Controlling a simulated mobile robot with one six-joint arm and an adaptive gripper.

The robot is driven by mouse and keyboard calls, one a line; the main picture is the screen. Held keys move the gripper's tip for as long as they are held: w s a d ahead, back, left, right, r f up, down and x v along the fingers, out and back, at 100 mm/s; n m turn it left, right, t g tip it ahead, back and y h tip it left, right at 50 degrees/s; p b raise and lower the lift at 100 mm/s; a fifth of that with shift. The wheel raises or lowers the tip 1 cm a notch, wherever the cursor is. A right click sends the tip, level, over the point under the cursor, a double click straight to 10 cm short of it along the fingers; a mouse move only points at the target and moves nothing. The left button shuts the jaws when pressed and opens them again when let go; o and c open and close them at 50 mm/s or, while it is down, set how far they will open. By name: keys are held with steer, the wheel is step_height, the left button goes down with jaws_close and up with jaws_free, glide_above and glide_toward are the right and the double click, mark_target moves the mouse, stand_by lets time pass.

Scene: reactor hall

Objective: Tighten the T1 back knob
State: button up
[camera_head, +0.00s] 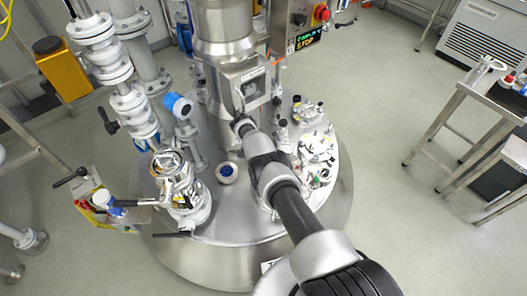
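The reactor vessel (240,268) has a round steel lid with a tall central column (222,45). A label starting with "T" (267,266) on its front rim is partly covered by my arm. A square steel housing with a framed opening (250,88) sits on the column's right side. My gripper (241,124) is at the far end of my arm, close to the lower edge of this housing. Its fingers are too small and foreshortened to read, and contact is unclear. I cannot make out which part is the T1 back knob; it may be hidden.
White flanged pipes (97,45) and a clamped glass fitting (180,190) crowd the lid's left. Small valves (318,145) stand on its right. A control box (305,22) is above. A steel table (470,88) stands right, with open floor between.

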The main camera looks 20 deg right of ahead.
steer(key=shift+w+r, duration=0.1)
steer(key=shift+r, duration=0.05)
steer(key=o, duration=0.8)
steer(key=shift+c, duration=0.2)
steer(key=shift+o, duration=1.4)
steer(key=shift+r, duration=0.1)
steer(key=shift+a+r, duration=0.2)
steer(key=shift+r, duration=0.25)
steer(key=shift+s+a+r, duration=0.25)
steer(key=shift+r, duration=0.3)
steer(key=v, duration=0.9)
steer(key=shift+r, duration=0.25)
steer(key=shift+s, duration=0.1)
